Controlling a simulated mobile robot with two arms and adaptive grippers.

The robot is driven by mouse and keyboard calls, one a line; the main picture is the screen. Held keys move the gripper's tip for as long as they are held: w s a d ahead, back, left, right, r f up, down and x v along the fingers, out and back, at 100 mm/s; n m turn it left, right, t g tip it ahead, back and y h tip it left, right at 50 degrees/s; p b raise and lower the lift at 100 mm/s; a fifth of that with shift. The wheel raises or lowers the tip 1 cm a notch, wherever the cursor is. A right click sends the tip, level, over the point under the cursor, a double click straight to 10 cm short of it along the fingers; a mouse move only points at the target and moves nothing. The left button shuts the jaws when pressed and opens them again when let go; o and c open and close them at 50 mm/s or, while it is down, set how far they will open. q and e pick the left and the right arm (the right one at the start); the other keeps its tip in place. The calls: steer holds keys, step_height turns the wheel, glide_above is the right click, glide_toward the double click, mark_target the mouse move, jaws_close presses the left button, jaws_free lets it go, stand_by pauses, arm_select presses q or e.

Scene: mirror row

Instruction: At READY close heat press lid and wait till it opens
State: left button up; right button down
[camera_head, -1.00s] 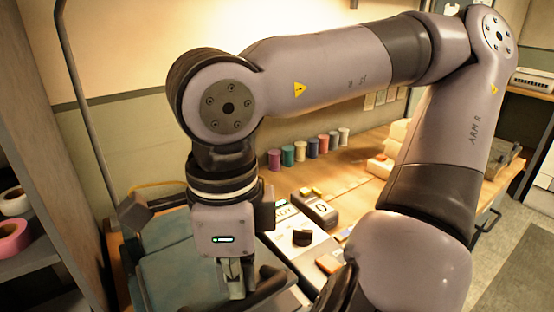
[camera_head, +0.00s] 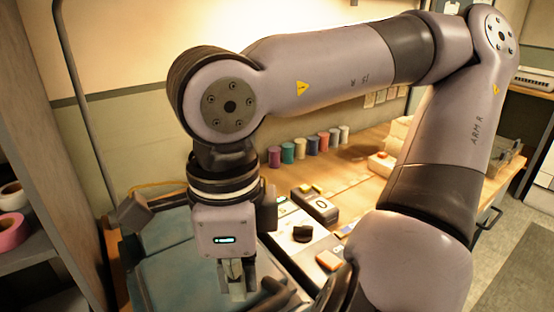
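My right gripper (camera_head: 238,280) points down at the bottom left of centre, over the front of the heat press. Its fingers are close together beside the black handle (camera_head: 276,292). I cannot tell whether they touch or hold it. The heat press has a teal-grey lid (camera_head: 165,265), partly hidden by my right wrist and cut off by the lower picture edge. I cannot tell its exact angle. My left gripper is not in view.
Several coloured thread spools (camera_head: 299,148) line the back of the wooden bench. A shelf at the left holds a pink roll (camera_head: 11,231). My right arm spans the upper picture.

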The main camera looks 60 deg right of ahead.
steer(key=shift+s+a+r, duration=0.25)
steer(key=shift+s+r, duration=0.15)
steer(key=shift+r, duration=0.05)
steer(key=shift+s+a+r, duration=0.2)
steer(key=shift+s+r, duration=0.2)
steer(key=shift+r, duration=0.05)
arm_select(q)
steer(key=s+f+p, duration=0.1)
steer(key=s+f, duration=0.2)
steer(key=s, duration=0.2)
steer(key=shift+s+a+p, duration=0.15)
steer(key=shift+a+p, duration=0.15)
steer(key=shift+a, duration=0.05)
arm_select(e)
steer(key=s+r, duration=0.1)
steer(key=s+a+r, duration=0.2)
steer(key=shift+s+r, duration=0.15)
steer(key=shift+s, duration=0.2)
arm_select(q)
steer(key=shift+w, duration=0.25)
